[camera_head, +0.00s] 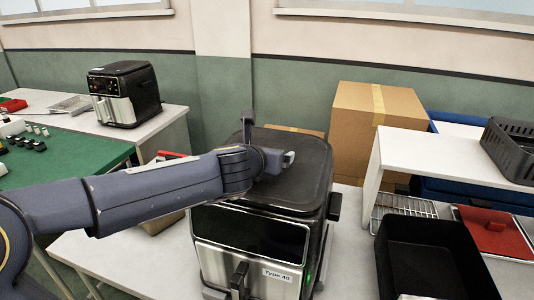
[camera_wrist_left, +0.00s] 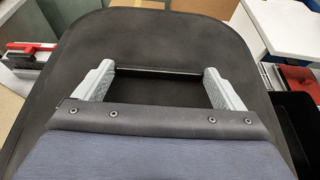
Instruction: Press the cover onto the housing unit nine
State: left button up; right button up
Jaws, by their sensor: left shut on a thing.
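The black cover (camera_head: 300,175) lies on top of the housing unit (camera_head: 250,257), a steel and black fryer body labelled "Type 40" with a dark front panel and a front handle. The cover looks roughly level; I cannot tell whether its rim is fully seated all round. My left gripper (camera_head: 268,143) is over the cover's top, its fingers apart and shut on part of the cover. In the left wrist view the cover (camera_wrist_left: 150,35) fills most of the picture, between and beyond the fingers (camera_wrist_left: 158,70). My right gripper is not in view.
A finished fryer (camera_head: 125,93) stands on the back-left table beside a green mat (camera_head: 70,155). Cardboard boxes (camera_head: 372,118) stand behind. At right are a white shelf (camera_head: 440,155), a black bin (camera_head: 430,255), a wire rack (camera_head: 404,206) and a red item (camera_head: 490,232).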

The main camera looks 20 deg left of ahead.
pick_arm(q)
jog(key=shift+f, duration=0.15)
jog(key=o, duration=0.8)
jog(key=shift+o, duration=0.2)
jog(key=shift+r+p, duration=3.4)
jog(key=shift+r, duration=0.15)
jog(key=p+v, duration=0.1)
jog(key=v, duration=0.6)
jog(key=shift+s, duration=0.4)
